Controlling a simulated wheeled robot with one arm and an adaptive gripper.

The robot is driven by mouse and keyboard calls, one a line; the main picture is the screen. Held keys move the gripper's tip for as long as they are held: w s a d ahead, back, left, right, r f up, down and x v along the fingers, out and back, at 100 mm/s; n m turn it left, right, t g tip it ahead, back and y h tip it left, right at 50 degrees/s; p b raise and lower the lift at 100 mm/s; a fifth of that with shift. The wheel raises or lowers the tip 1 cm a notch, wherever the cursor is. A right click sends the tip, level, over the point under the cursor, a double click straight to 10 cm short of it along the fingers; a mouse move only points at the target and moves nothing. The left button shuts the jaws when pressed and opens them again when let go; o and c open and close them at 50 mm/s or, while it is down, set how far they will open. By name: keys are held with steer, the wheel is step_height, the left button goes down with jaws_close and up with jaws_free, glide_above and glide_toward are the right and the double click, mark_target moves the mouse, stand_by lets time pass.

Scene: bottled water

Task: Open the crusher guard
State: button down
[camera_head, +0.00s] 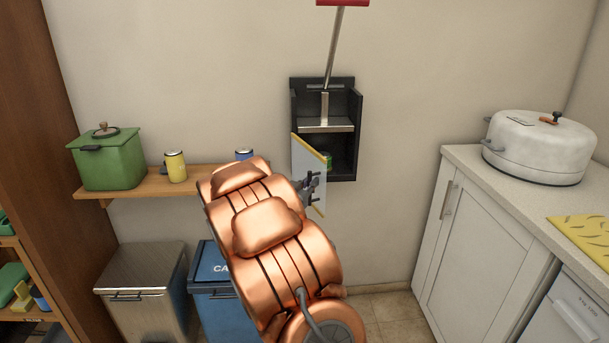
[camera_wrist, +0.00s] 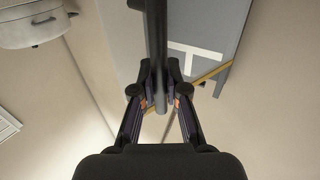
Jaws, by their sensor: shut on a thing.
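The can crusher (camera_head: 299,105) is a dark wall-mounted box with a long lever topped by a red grip. Its guard (camera_head: 307,150), a pale panel with a yellow edge, stands swung out at the lower left of the box. A green can (camera_head: 329,161) shows inside the lower opening.
A shelf (camera_head: 150,186) at left holds a green box (camera_head: 108,162), a yellow can (camera_head: 175,166) and a blue can (camera_head: 244,154). Bins (camera_head: 145,295) stand below. A counter (camera_head: 465,163) with a white cooker (camera_head: 538,150) is at right. The wall between crusher and counter is clear.

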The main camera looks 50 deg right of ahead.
steer(key=shift+a+f+g+p, duration=0.1)
steer(key=shift+a+g+p, duration=0.1)
steer(key=shift+g+p, duration=0.1)
steer(key=shift+m, duration=0.3)
steer(key=c, duration=1.2)
jaws_free()
steer(key=shift+w+a, duration=0.1)
steer(key=shift+v, duration=6.05)
